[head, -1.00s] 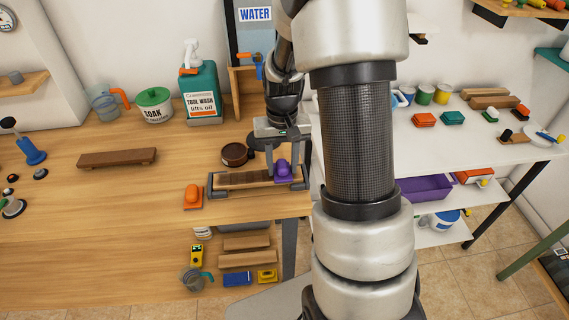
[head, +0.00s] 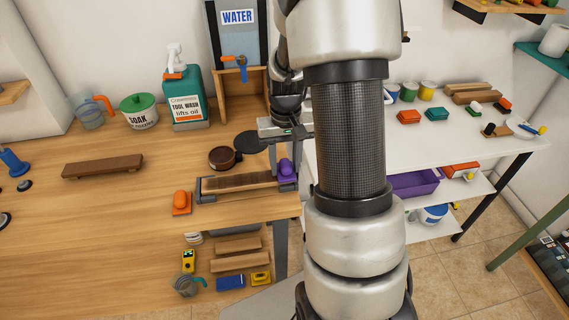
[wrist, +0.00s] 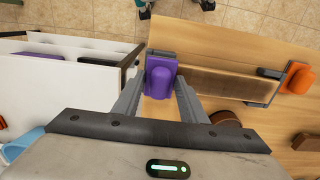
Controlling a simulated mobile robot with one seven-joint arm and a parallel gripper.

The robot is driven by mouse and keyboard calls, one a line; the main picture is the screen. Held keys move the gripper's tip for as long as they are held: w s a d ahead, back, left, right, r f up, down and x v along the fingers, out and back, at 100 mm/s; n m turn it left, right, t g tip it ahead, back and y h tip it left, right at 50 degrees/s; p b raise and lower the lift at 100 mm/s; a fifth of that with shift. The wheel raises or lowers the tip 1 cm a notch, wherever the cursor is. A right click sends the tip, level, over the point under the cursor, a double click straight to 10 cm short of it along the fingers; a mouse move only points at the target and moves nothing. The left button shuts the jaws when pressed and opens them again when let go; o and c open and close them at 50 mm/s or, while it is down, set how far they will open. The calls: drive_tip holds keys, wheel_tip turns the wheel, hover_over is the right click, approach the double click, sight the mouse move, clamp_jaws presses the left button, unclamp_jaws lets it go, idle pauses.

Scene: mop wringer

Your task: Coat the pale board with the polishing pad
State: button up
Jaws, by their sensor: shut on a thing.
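The board (head: 240,182) lies in a dark grey holder (head: 200,189) at the workbench's front edge. Its visible top looks brown rather than pale; it also shows in the wrist view (wrist: 225,82). My gripper (head: 284,164) is shut on the purple polishing pad (head: 286,169), at the right end of the board by the holder's end stop. In the wrist view the pad (wrist: 160,80) sits between the two fingers of my gripper (wrist: 161,88). The pad hides that end of the board, and I cannot tell whether it touches the wood.
An orange pad (head: 181,202) lies left of the holder. A round brown tin (head: 222,158) and a dark disc (head: 250,141) lie behind it. A brown plank (head: 103,166) lies farther left. A white shelf table (head: 450,145) stands to the right.

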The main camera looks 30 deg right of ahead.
drive_tip(key=shift+r+p, duration=2.45)
drive_tip(key=shift+r, duration=1.1)
drive_tip(key=shift+a+f, duration=0.1)
drive_tip(key=shift+a, duration=0.05)
